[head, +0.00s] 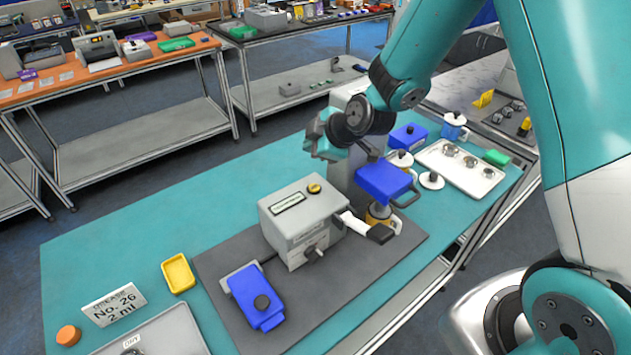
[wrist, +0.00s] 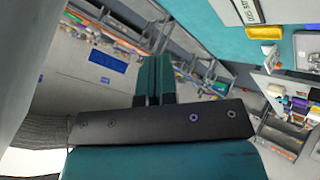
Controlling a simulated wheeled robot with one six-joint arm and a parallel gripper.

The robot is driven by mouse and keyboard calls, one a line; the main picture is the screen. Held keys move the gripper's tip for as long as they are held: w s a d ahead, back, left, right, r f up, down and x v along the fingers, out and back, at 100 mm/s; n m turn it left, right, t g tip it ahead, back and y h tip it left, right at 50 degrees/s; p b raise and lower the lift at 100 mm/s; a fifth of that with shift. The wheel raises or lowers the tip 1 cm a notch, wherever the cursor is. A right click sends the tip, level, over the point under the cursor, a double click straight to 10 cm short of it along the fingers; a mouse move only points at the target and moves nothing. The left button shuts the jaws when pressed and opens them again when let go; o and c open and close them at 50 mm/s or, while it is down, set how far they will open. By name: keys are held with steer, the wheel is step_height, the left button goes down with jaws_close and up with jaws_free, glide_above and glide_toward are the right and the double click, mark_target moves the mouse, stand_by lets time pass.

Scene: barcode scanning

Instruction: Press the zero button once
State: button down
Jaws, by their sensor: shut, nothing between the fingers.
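A grey box-shaped instrument (head: 300,225) stands on the dark mat in the middle of the teal table in the head view. Its sloped top has a small display (head: 288,203) and a round yellow button (head: 314,188) with a dark mark, too small to read. My gripper (head: 313,143) is in the air above and behind the instrument, apart from the button. In the wrist view its two teal fingers (wrist: 154,62) are together with nothing between them. The instrument and the button do not show in the wrist view.
A blue-topped device (head: 384,180) with a dark-ended handle stands right of the instrument. A blue block with a black knob (head: 256,296) lies in front. A yellow tray (head: 178,273) and a label card (head: 115,303) are at left. The table's far left is bare.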

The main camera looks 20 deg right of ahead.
mark_target(314, 188)
steer(key=shift+f, duration=0.1)
step_height(314, 188, down, 8)
steer(key=b, duration=0.5)
steer(key=shift+b, duration=0.3)
steer(key=shift+f+b, duration=0.3)
steer(key=shift+b, duration=0.05)
steer(key=shift+f, duration=0.1)
stand_by(1.4)
steer(key=shift+f+b, duration=0.35)
steer(key=shift+b, duration=0.35)
steer(key=shift+f+b, duration=0.4)
steer(key=shift+b, duration=0.15)
steer(key=shift+r, duration=0.1)
stand_by(0.6)
steer(key=shift+s+r+p, duration=0.1)
steer(key=shift+r+p, duration=0.3)
steer(key=shift+r, duration=0.35)
